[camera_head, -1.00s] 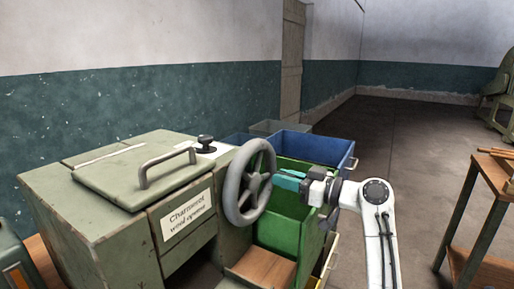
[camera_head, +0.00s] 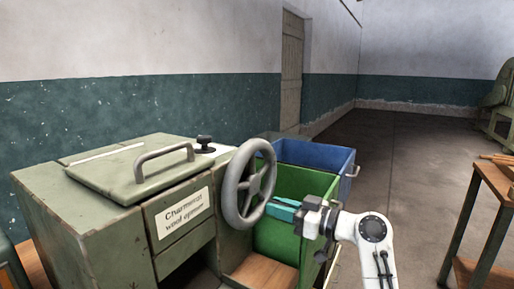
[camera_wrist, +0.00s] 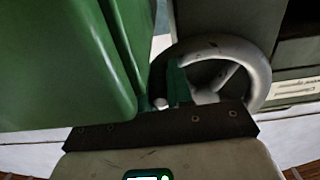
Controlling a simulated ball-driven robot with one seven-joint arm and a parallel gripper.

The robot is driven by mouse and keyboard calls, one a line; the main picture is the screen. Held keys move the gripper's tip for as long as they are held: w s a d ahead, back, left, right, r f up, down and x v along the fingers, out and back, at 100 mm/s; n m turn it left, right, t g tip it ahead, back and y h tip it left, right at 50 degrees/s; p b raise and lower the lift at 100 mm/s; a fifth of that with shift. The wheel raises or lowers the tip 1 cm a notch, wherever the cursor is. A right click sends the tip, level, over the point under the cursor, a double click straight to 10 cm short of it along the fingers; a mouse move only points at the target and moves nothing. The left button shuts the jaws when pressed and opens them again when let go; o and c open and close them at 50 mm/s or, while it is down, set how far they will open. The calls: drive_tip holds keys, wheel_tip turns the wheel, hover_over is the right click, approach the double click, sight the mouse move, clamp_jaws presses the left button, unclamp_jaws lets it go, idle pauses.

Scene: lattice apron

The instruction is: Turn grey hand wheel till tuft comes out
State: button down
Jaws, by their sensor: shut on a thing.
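The grey hand wheel (camera_head: 231,188) is mounted on the right side of a green wool opener (camera_head: 120,210). My gripper (camera_head: 272,208), with teal fingers, reaches it from the right and is shut at the lower right of its rim. In the wrist view the wheel (camera_wrist: 262,72) curves behind my gripper (camera_wrist: 170,82), with a small pale round end near the fingers. The exact contact is partly hidden. I see no tuft in any view.
A green bin (camera_head: 306,180) and a blue bin (camera_head: 325,155) stand just behind and right of the wheel, close to my arm. A wooden board (camera_head: 262,272) lies below it. A wooden-topped bench (camera_head: 497,180) stands at right, with clear floor between.

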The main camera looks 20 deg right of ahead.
sight(242, 226)
drive_tip(key=shift+a+r, duration=0.1)
drive_tip(key=shift+a, duration=0.2)
drive_tip(key=shift+s+a+f, duration=0.35)
drive_tip(key=shift+s+a, duration=0.15)
drive_tip(key=shift+a, duration=0.2)
drive_tip(key=shift+s+a+f, duration=0.35)
drive_tip(key=shift+s+a, duration=0.1)
drive_tip(key=shift+a, duration=0.2)
drive_tip(key=shift+s+a+f, duration=0.15)
drive_tip(key=shift+s+a, duration=0.4)
drive_tip(key=shift+a, duration=0.2)
drive_tip(key=shift+s+a+f, duration=0.1)
drive_tip(key=shift+s+a, duration=0.45)
drive_tip(key=shift+a, duration=0.2)
drive_tip(key=shift+s+a+r+p, duration=0.4)
drive_tip(key=shift+s+a+p, duration=0.1)
drive_tip(key=shift+a, duration=0.15)
drive_tip(key=shift+s+a+r+p, duration=0.4)
drive_tip(key=shift+s+a+p, duration=0.1)
drive_tip(key=shift+a, duration=0.15)
drive_tip(key=shift+r, duration=0.15)
